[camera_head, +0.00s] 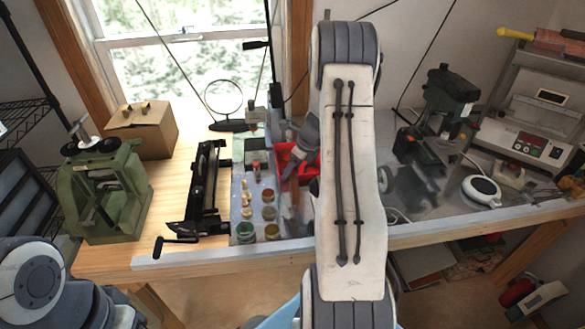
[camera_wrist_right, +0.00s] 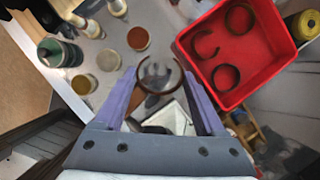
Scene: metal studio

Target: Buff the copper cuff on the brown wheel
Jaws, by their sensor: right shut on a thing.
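My right gripper (camera_wrist_right: 160,82) is shut on a copper cuff (camera_wrist_right: 177,86), an open curved band between its two purple-grey fingertips. In the head view the right gripper (camera_head: 303,138) shows partly beside my white forearm, over the red tray (camera_head: 284,168); the held cuff cannot be made out there. In the right wrist view the red tray (camera_wrist_right: 277,62) lies to the right of the held cuff and holds several other curved bands. A blurred grey machine (camera_head: 412,186) stands right of my arm; I cannot make out a brown wheel. My left gripper is out of view.
Jars (camera_wrist_right: 60,52) and small bottles stand on a grey mat (camera_head: 240,193) left of the tray. A black hand-cranked tool (camera_head: 203,190), a green machine (camera_head: 105,192) and a cardboard box (camera_head: 145,128) are further left. A green drill press (camera_head: 448,95) and white round device (camera_head: 481,191) are right.

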